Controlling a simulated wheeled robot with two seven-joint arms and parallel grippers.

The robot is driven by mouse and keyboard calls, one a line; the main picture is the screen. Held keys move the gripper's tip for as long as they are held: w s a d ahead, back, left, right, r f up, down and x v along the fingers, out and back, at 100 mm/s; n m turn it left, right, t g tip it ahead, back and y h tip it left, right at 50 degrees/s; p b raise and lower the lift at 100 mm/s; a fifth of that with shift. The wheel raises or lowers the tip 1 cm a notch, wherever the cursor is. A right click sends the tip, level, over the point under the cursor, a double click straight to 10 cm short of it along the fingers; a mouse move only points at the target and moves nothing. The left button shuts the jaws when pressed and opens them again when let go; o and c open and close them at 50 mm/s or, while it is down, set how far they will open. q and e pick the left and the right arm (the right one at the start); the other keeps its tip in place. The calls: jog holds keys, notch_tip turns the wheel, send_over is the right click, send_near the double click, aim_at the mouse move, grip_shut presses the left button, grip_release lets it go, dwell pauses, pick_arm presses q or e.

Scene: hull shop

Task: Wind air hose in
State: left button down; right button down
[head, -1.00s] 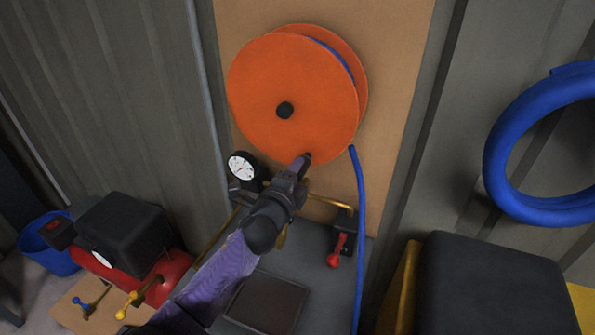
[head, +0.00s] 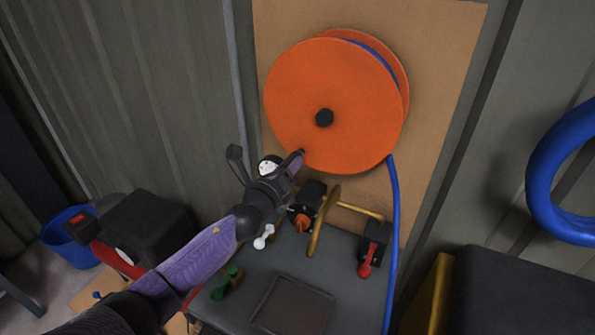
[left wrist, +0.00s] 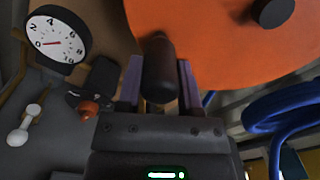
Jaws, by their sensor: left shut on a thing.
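An orange hose reel (head: 335,105) with a black hub is mounted on a tan board. Blue air hose (head: 393,230) is wound between its discs and hangs down from its lower right. My left gripper (head: 298,158) is at the lower left edge of the reel. In the left wrist view, its fingers (left wrist: 160,82) are shut on a dark crank handle (left wrist: 158,70) that stands out from the orange disc (left wrist: 225,40). Most of the handle is hidden by the gripper in the head view. My right gripper is not in view.
Below the reel is a grey bench with a red-handled valve (head: 367,258), an orange knob (head: 302,222) and a brass wheel (head: 323,222). A pressure gauge (left wrist: 57,42) is close to the left gripper. A blue coil (head: 565,180) hangs at right.

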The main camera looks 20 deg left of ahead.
pick_arm(q)
jog(key=a+m, duration=0.1)
jog(key=a+r+m, duration=0.1)
jog(key=shift+a+r+m+p, duration=0.1)
jog(key=shift+r+m+p, duration=0.15)
jog(key=shift+m+p, duration=0.05)
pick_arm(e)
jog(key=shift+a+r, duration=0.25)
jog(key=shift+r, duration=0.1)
pick_arm(q)
jog(key=shift+r, duration=0.1)
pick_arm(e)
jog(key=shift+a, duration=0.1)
pick_arm(q)
jog(key=c, duration=0.6)
grip_release()
jog(key=o, duration=0.3)
jog(key=shift+a, duration=0.1)
jog(key=shift+o, duration=0.2)
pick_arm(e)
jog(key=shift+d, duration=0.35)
pick_arm(q)
jog(key=s, duration=1)
jog(key=shift+a+p, duration=0.15)
jog(key=shift+p, duration=0.25)
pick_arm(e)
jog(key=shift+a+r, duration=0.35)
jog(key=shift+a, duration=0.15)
